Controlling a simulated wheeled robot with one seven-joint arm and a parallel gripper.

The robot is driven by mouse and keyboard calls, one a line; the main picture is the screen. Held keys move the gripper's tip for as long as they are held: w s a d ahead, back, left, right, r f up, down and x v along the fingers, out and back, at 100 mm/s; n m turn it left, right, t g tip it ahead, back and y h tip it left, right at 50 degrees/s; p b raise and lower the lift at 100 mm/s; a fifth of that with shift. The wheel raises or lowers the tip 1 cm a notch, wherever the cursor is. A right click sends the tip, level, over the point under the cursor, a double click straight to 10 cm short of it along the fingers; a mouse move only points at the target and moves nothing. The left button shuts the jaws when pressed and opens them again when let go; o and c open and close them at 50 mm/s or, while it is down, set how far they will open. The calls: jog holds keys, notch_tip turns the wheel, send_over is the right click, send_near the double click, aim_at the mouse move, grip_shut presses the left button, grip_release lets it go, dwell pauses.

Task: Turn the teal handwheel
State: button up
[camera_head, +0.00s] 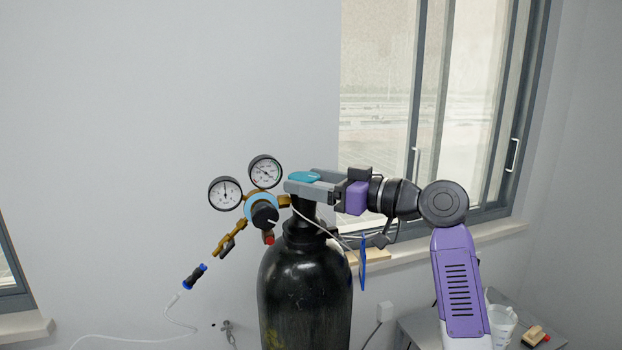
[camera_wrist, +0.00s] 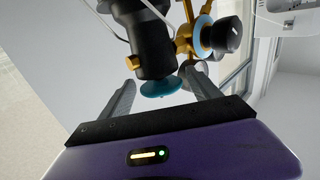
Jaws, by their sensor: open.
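The teal handwheel (camera_head: 304,177) sits on top of the black gas cylinder (camera_head: 304,295), above its dark valve neck. In the head view my gripper (camera_head: 303,184) reaches in from the right at the wheel's height, and its grey fingers partly hide the wheel. In the wrist view the handwheel (camera_wrist: 167,87) lies between the tips of the two open fingers (camera_wrist: 160,82), with a visible gap on each side. I see no clear contact between the fingers and the wheel.
A brass regulator (camera_head: 262,208) with two round gauges (camera_head: 225,193) and a black knob stands left of the valve. A thin white cable loops near the cylinder neck. A window is behind my arm. A small table (camera_head: 415,327) with a white container is at lower right.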

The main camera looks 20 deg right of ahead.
jog(key=c, duration=1.2)
jog(key=shift+a+m+t+h, duration=0.1)
jog(key=shift+m+t+h, duration=0.2)
jog(key=shift+h, duration=0.1)
jog(key=m+h, duration=0.1)
jog(key=m+t+h+p, duration=0.1)
jog(key=shift+s+a+t+h, duration=0.2)
jog(key=shift+t+h, duration=0.1)
jog(key=shift+h, duration=0.1)
jog(key=m+h+p, duration=0.1)
jog(key=m+t+h+p, duration=0.1)
jog(key=shift+a+r+h, duration=0.15)
jog(key=shift+h, duration=0.25)
jog(key=shift+a+m+t+h+p, duration=0.1)
jog(key=shift+m+t+h+p, duration=0.3)
jog(key=shift+m+h+p, duration=1.3)
jog(key=shift+f+h+b, duration=0.2)
jog(key=shift+h+b, duration=0.5)
jog(key=shift+h, duration=0.1)
